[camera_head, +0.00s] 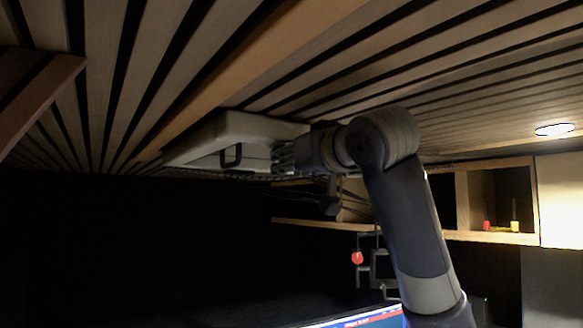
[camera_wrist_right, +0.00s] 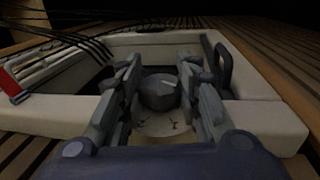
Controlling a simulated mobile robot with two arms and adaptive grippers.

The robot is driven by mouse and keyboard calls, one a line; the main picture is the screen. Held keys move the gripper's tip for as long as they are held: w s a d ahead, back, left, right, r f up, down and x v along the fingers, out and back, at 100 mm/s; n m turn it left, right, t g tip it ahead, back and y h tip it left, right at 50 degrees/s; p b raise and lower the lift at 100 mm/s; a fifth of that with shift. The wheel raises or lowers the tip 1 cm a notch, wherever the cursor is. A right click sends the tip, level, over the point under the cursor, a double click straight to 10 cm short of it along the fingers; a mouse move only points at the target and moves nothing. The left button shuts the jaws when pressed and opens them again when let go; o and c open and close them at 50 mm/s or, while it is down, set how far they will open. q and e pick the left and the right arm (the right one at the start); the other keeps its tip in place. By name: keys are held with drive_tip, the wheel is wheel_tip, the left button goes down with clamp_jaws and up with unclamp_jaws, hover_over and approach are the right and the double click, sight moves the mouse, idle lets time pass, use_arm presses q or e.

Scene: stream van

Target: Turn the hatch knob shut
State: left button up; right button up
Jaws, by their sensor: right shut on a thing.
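The hatch (camera_head: 235,130) is a pale boxy frame on the slatted wood ceiling in the head view; its frame also shows in the wrist view (camera_wrist_right: 265,115). The round grey hatch knob (camera_wrist_right: 160,93) has a pale line on its face and sits by a light plate with dark marks. My right gripper (camera_head: 284,158) reaches the hatch's right end in the head view, where the knob is hidden. In the wrist view my right gripper (camera_wrist_right: 159,80) has its fingers on both sides of the knob, shut on it. My left gripper is not in view.
A black handle (camera_head: 231,156) sticks out from the hatch near the gripper. Dark cables (camera_wrist_right: 75,38) and a red piece (camera_wrist_right: 10,80) are at the wrist view's left. A wooden shelf (camera_head: 480,236) and a lit screen (camera_head: 365,319) are lower right. The lower left is dark.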

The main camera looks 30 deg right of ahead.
drive_tip(key=m+h, duration=0.3)
drive_tip(key=h, duration=0.2)
drive_tip(key=shift+a+g+b, duration=0.15)
drive_tip(key=shift+g+b, duration=0.25)
drive_tip(key=shift+m+g+h, duration=0.8)
drive_tip(key=shift+m+h, duration=0.6)
drive_tip(key=shift+h, duration=0.4)
drive_tip(key=shift+o, duration=0.2)
drive_tip(key=shift+h, duration=0.3)
drive_tip(key=o, duration=1)
drive_tip(key=shift+o, duration=0.2)
drive_tip(key=v, duration=0.7)
drive_tip(key=shift+a, duration=0.15)
